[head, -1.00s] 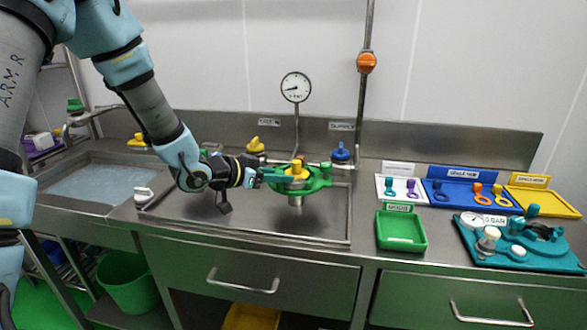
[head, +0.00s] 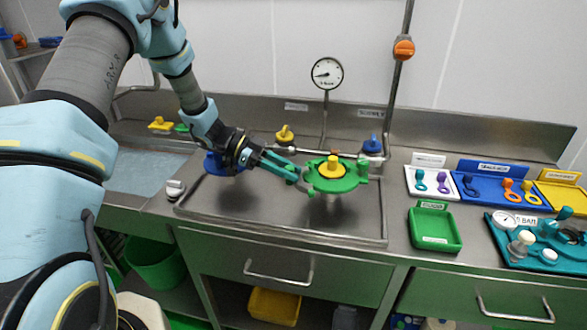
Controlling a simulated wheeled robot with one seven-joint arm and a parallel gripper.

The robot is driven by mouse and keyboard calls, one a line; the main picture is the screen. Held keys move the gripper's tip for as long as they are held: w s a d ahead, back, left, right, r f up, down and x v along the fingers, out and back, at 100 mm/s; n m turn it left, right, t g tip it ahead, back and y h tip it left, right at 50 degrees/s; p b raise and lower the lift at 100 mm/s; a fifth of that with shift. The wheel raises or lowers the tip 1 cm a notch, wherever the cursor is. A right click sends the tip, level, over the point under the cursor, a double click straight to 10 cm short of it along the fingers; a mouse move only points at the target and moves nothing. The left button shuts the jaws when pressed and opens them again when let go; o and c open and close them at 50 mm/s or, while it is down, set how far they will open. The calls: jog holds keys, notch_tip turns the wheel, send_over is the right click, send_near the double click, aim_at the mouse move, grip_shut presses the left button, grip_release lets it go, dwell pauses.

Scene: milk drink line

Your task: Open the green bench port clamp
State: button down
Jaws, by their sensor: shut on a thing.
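The green bench port clamp (head: 350,184) sits around a port with a yellow cap (head: 333,167) on top, above the steel basin. My gripper (head: 296,176) comes in from the left, its teal fingers reaching the clamp's left side. It is shut on a small green part at that side, probably the clamp's handle. The part is mostly hidden between the fingers, so I cannot tell how far the clamp is open.
A pressure gauge (head: 328,73) stands behind the port. Yellow (head: 285,136) and blue (head: 372,145) valves flank it. A green tray (head: 436,243) and a teal board (head: 503,255) are to the right. The basin floor (head: 260,212) is clear.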

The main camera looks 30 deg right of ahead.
jog(key=shift+w+a+m+g+y, duration=0.1)
jog(key=shift+w+m+g+y, duration=0.55)
jog(key=shift+m, duration=0.25)
jog(key=c, duration=0.6)
grip_release()
notch_tip(320, 180, up, 10)
jog(key=b, duration=0.4)
